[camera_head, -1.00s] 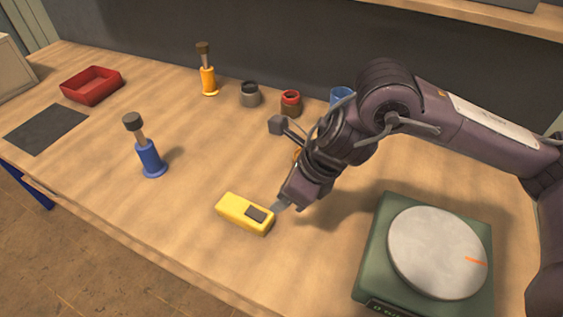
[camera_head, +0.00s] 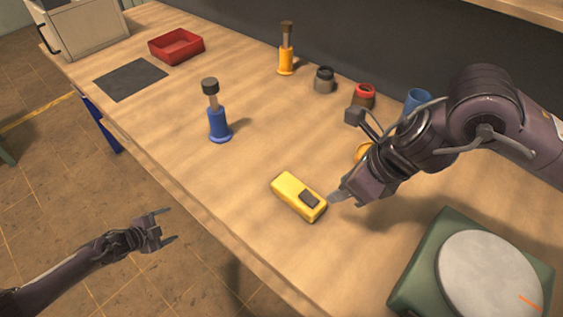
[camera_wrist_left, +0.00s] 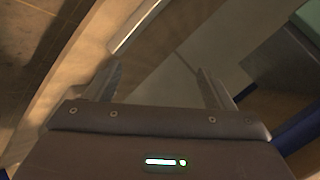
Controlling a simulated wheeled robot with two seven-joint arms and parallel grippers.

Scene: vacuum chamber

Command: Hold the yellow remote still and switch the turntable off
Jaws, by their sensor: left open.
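The yellow remote (camera_head: 290,190) lies on the bench with a dark button patch near its right end. My right gripper (camera_head: 338,197) is low at that right end; whether it touches the remote, and whether its jaws are apart, I cannot tell. The turntable has a green base (camera_head: 415,275), a round grey plate (camera_head: 485,275) and an orange mark; the lower right is cut off by the picture edge. My left gripper (camera_head: 168,226) is open and empty, off the bench's front edge above the floor. Its two spread fingers also show in the left wrist view (camera_wrist_left: 160,85).
A blue-based plunger-like part (camera_head: 218,125) and an orange one (camera_head: 286,65) stand on the bench. A red tray (camera_head: 176,46), dark mat (camera_head: 130,79), grey jar (camera_head: 324,80), red-topped jar (camera_head: 363,97) and blue cup (camera_head: 416,100) are further back. The bench left of the remote is clear.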

